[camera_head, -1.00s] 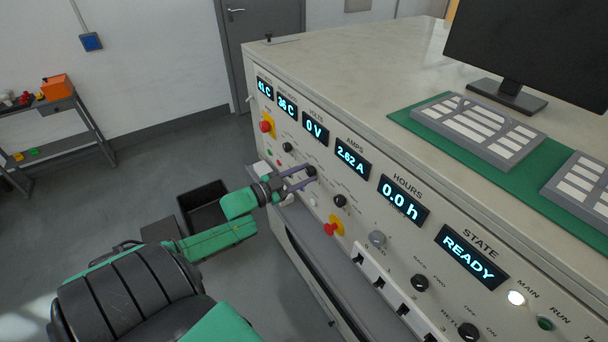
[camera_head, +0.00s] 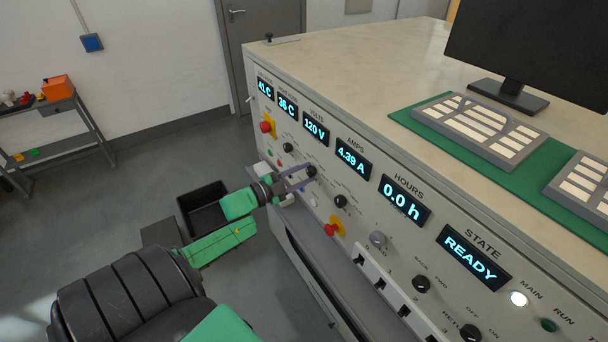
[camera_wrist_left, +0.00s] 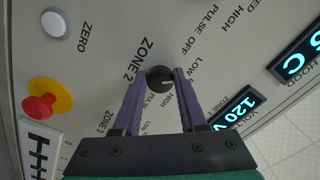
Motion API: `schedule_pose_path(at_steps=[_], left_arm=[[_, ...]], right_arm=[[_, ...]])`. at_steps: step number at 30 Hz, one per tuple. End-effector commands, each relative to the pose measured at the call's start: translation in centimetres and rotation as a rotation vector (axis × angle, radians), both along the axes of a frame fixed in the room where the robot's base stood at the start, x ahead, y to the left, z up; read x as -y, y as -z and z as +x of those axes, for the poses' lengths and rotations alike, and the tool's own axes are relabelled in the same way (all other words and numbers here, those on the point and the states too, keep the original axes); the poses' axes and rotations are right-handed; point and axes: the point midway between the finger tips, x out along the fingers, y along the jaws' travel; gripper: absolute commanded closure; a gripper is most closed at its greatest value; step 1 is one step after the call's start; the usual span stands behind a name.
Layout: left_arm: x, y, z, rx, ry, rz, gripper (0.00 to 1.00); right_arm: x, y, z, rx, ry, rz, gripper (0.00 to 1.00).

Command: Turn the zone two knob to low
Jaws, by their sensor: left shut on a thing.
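The black zone two knob (camera_wrist_left: 160,78) sits on the pale panel between my two purple fingertips, beside the "ZONE 2" lettering. A pale pointer mark shows on its face, towards the right in the wrist view. My left gripper (camera_wrist_left: 161,84) is shut on this knob, with one finger on each side. In the head view, the left gripper (camera_head: 300,178) reaches in from the left to the knob (camera_head: 311,171) on the panel front. The knob's labels include HIGH, LOW and PULSE; parts are hidden by the fingers. My right gripper is not in view.
The volts display (camera_head: 316,128) reads 120 V and the amps display (camera_head: 353,160) reads 4.39 A. A red button on yellow (camera_head: 332,230) and another black knob (camera_head: 340,201) are nearby. A black bin (camera_head: 203,207) stands on the floor behind my arm.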

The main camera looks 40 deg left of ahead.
Motion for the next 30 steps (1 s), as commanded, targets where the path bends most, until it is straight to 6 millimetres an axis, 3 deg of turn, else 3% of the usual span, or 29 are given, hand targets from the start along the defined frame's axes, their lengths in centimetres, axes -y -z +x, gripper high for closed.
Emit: schedule_pose_path(at_steps=[6,7,9,22,26,30], left_arm=[[0.1,0.1,0.0,-0.001,0.002,-0.001,1.0],[0.1,0.1,0.0,-0.001,0.002,-0.001,0.55],[0.1,0.1,0.0,-0.002,0.002,-0.002,0.29],[-0.1,0.1,-0.7,-0.002,0.001,-0.002,0.29],[-0.7,0.2,-2.8,-0.005,0.001,-0.002,0.29],[-1.8,0.3,-6.4,-0.007,0.0,-0.002,0.29]], right_arm=[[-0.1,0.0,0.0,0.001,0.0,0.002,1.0],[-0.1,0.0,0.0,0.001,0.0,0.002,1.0],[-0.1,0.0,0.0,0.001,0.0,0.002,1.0],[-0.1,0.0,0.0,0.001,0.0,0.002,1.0],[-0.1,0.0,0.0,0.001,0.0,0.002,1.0],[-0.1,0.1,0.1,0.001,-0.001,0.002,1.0]])
